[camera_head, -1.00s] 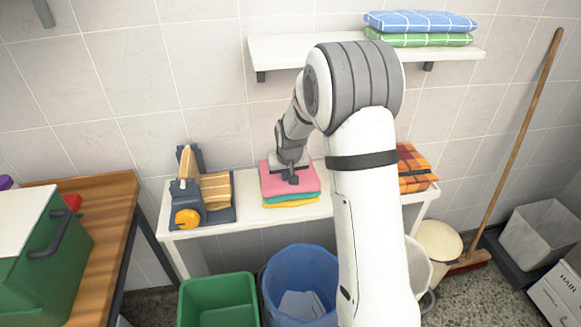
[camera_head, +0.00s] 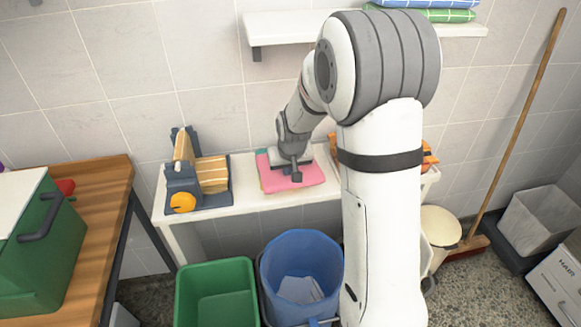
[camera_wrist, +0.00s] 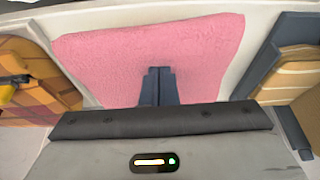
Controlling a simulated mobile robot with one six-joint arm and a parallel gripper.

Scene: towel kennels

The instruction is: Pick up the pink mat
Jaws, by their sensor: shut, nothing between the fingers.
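The pink mat (camera_head: 308,180) lies on the white bench, with a strip of teal green showing at its back left edge. It also fills the middle of the wrist view (camera_wrist: 205,55). My gripper (camera_head: 297,176) points down over the pink mat. In the wrist view its two dark fingers (camera_wrist: 158,72) are together with nothing between them, in front of the mat's surface. I cannot tell whether the fingertips touch the mat.
A blue-grey device with yellow-striped cloth (camera_head: 212,172) stands left of the mat. An orange checked cloth (camera_wrist: 35,75) lies on the other side. Green (camera_head: 217,295) and blue (camera_head: 300,270) bins stand in front of the white bench (camera_head: 245,190). A wall shelf (camera_head: 290,30) hangs above.

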